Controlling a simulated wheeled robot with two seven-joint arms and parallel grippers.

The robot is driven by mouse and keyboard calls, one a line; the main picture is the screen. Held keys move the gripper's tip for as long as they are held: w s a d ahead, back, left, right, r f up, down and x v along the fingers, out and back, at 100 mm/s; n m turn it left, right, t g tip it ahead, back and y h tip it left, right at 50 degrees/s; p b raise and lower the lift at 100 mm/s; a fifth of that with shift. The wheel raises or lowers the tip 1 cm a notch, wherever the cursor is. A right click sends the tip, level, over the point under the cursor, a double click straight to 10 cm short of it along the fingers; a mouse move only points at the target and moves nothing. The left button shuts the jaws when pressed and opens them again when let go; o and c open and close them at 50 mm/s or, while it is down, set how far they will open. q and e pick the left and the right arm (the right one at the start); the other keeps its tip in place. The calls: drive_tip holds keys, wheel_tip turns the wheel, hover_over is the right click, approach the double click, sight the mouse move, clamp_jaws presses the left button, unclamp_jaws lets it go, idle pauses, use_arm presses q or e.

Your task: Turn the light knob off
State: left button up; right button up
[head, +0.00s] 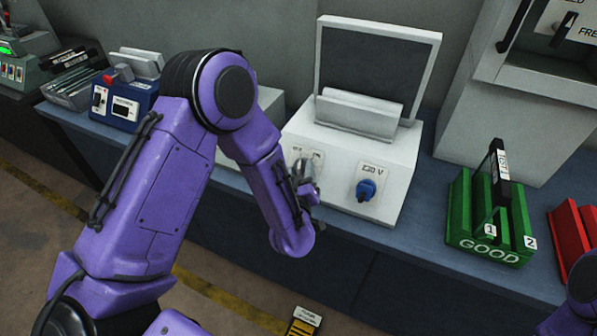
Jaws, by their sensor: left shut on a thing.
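A white box (400,160) with a framed dark panel stands on the blue-grey bench. Its sloped front has a blue knob (366,190) on the right under a "230 V" label. A second label (308,156) is on the left of the front, partly covered and not readable. My left gripper (308,178) is at the spot below that label, shut on the left knob, which its fingers and wrist hide almost fully. The knob's position cannot be seen. My right gripper is out of view; only a purple part of my right arm shows at the lower right edge.
A green rack (460,215) marked "GOOD" and a red rack (570,235) stand on the bench (420,250) to the right. A blue device (125,105) stands at the left. A grey cabinet (530,110) is at upper right. Bench between white box and green rack is clear.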

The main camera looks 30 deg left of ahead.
use_arm(q)
drive_tip(key=n+g+y, duration=0.1)
drive_tip(key=n, duration=0.1)
drive_tip(key=n+g, duration=0.1)
drive_tip(key=n, duration=0.1)
drive_tip(key=n+g+y+p, duration=0.1)
drive_tip(key=n, duration=0.1)
drive_tip(key=shift+w+d+r+n+g+y, duration=0.15)
drive_tip(key=shift+d+r+n+g+y, duration=0.15)
drive_tip(key=shift+n+g, duration=0.1)
idle(0.3)
drive_tip(key=o, duration=1.1)
drive_tip(key=shift+c, duration=0.2)
drive_tip(key=b+v, duration=0.2)
drive_tip(key=v, duration=0.8)
